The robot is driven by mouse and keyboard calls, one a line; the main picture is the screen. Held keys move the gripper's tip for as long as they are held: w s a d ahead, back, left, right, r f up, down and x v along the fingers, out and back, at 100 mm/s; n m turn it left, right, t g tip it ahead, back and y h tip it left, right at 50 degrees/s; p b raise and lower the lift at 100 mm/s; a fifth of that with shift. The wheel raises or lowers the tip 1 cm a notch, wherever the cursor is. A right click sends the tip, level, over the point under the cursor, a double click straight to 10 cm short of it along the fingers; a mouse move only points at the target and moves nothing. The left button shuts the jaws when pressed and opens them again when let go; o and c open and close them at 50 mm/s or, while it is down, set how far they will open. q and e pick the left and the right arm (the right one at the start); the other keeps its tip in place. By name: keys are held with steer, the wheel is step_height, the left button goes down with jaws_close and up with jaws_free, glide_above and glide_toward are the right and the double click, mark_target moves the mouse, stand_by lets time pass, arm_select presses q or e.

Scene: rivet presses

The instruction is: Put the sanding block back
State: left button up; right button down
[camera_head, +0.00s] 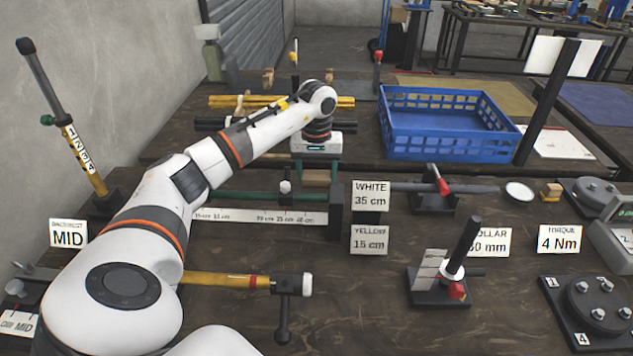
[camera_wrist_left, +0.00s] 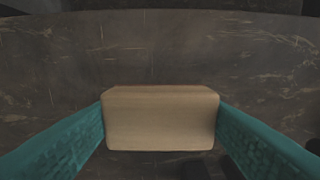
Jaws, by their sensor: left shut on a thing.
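The sanding block (camera_wrist_left: 160,120) is a plain tan, wood-coloured block. In the left wrist view it sits between the two green fingers of my left gripper (camera_wrist_left: 160,130), which touch its left and right sides. In the head view my left gripper (camera_head: 316,175) points down near the middle of the bench, in front of the blue crate's left side, with the tan block (camera_head: 316,177) small between its fingers. Dark wood shows beyond the block in the wrist view; its height above the bench is hard to judge. My right gripper is out of view.
A blue crate (camera_head: 447,148) stands to the right of the gripper. Yellow and black bars (camera_head: 230,102) lie on the left. A ruler fixture (camera_head: 260,216) and WHITE and YELLOW signs (camera_head: 369,196) stand in front. A hammer (camera_head: 260,282) lies nearer. Press tools and signs fill the right.

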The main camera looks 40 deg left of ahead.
mark_target(316, 184)
arm_select(q)
steer(key=shift+f, duration=1.65)
steer(key=shift+f, duration=0.15)
steer(key=o, duration=1)
steer(key=shift+c, duration=0.2)
step_height(316, 184, up, 12)
steer(key=shift+r, duration=0.2)
